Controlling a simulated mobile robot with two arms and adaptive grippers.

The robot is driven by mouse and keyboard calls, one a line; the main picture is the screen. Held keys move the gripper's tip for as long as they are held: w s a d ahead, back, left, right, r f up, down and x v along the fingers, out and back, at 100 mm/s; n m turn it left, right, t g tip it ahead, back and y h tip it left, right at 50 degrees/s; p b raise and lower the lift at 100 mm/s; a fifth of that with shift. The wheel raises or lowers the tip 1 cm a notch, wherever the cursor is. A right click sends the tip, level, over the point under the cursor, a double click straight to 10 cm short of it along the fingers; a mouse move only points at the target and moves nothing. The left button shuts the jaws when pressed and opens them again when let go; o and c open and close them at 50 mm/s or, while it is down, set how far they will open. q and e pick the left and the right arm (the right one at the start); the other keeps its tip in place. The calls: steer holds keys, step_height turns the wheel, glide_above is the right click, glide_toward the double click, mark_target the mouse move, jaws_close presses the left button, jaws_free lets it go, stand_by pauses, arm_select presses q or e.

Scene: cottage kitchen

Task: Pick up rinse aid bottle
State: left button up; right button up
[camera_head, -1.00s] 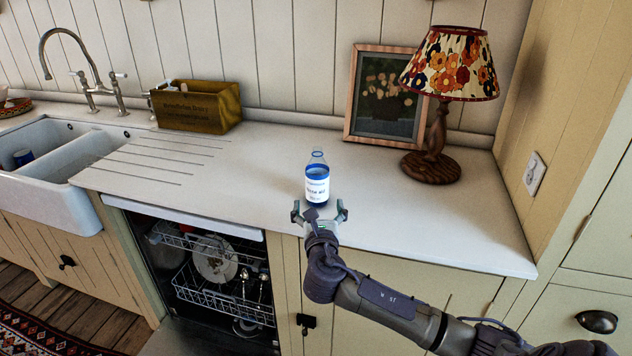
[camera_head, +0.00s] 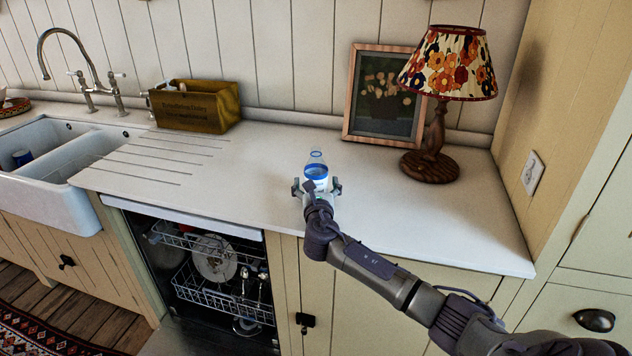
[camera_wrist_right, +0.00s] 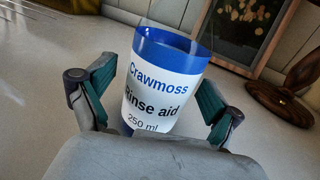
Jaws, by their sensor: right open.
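The rinse aid bottle (camera_head: 316,172) stands upright on the white countertop. It is clear with a blue band and a white label, and my gripper hides its lower part in the head view. In the right wrist view the bottle (camera_wrist_right: 165,85) fills the middle, its label reading "Crawmoss Rinse aid 250 ml". My right gripper (camera_head: 317,187) is open, with one finger on each side of the bottle. In the right wrist view, gaps show between the bottle and the green-padded fingers of the gripper (camera_wrist_right: 153,98). My left gripper is not in view.
A lamp (camera_head: 438,110) and a framed picture (camera_head: 352,125) stand behind right on the countertop (camera_head: 258,165). A wooden box (camera_head: 197,108) and the sink (camera_head: 60,205) are at left. An open dishwasher (camera_head: 190,222) is below. Counter around the bottle is clear.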

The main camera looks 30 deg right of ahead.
mark_target(319, 173)
steer(key=c, duration=1.4)
steer(key=shift+r, duration=0.25)
steer(key=shift+r, duration=0.85)
steer(key=shift+s+d+r, duration=0.15)
steer(key=shift+r, duration=0.45)
steer(key=shift+s+d+r, duration=0.1)
steer(key=shift+r, duration=0.5)
steer(key=s+d+r, duration=0.6)
steer(key=s+d, duration=0.1)
steer(key=s, duration=0.1)
steer(key=shift+d+r, duration=0.2)
steer(key=shift+d, duration=0.05)
